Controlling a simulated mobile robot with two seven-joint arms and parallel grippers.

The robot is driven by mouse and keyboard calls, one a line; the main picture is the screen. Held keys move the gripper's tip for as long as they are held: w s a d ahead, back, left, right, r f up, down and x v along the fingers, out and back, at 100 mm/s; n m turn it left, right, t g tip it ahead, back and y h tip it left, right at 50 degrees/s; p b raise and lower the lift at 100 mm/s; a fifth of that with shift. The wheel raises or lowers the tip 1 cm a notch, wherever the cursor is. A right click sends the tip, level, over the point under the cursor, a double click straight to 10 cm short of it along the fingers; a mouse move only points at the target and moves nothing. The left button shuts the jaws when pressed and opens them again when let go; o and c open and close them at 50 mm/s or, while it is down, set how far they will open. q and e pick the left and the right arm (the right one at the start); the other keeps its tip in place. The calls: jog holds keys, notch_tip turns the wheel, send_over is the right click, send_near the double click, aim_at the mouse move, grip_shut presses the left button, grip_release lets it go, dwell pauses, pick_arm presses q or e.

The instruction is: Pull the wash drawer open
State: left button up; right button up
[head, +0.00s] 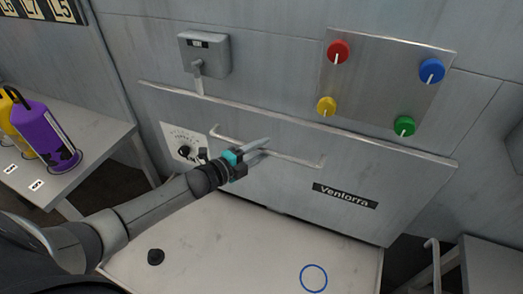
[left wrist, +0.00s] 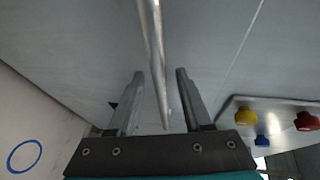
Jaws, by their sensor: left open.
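The wash drawer's grey front (head: 285,185) bears a "Ventorra" label (head: 345,196) and a long pale bar handle (head: 300,160). No gap shows at its top edge. My left gripper (head: 266,146) reaches in from the left and is at the handle's middle. In the left wrist view, my left gripper (left wrist: 160,74) is open and the handle bar (left wrist: 154,40) runs between its two fingers, with space on both sides. Whether a finger touches the bar cannot be told. My right gripper is not in view.
Above the drawer are a panel (head: 385,80) with coloured knobs and a grey lever box (head: 205,55). A dial plate (head: 183,145) is at the left. Bottles (head: 48,130) stand left.

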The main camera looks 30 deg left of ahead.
pick_arm(q)
jog(key=shift+w+d, duration=0.1)
jog(key=shift+w, duration=0.2)
grip_shut()
dwell(1.4)
